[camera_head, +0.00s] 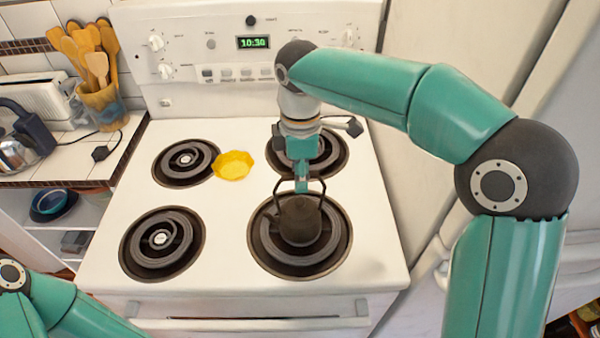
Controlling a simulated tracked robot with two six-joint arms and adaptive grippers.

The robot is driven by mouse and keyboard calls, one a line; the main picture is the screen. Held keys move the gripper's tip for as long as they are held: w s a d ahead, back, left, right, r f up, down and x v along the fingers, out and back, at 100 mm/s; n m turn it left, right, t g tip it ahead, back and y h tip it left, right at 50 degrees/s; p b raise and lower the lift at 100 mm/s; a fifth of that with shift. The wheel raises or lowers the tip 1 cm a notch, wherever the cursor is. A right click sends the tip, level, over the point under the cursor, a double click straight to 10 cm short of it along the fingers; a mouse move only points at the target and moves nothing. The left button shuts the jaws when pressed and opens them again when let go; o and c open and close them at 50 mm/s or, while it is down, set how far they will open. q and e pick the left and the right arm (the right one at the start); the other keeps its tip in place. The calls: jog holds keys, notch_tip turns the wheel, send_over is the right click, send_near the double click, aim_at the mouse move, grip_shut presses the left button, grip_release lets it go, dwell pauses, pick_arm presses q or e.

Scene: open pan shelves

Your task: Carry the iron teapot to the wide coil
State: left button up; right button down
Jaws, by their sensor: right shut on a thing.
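The dark iron teapot (300,222) is at the front right of the stove, over the middle of the wide coil (262,248). It looks upright. I cannot tell whether its base touches the coil or hangs just above it. My right gripper (302,186) comes down from above and is shut on the teapot's raised handle. The teapot hides the centre of the coil. Of my left arm, only links show at the bottom left; its gripper is out of view.
A yellow scalloped dish (234,165) lies between the two back coils. The back left coil (186,162) and front left coil (162,243) are bare. My right arm partly covers the back right coil (335,155). A utensil crock (101,104) stands on the left counter.

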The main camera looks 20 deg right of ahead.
jog(key=shift+r, duration=0.1)
jog(key=c, duration=0.8)
grip_release()
jog(key=shift+c, duration=0.2)
jog(key=shift+r+p, duration=2.4)
jog(key=shift+r, duration=1.55)
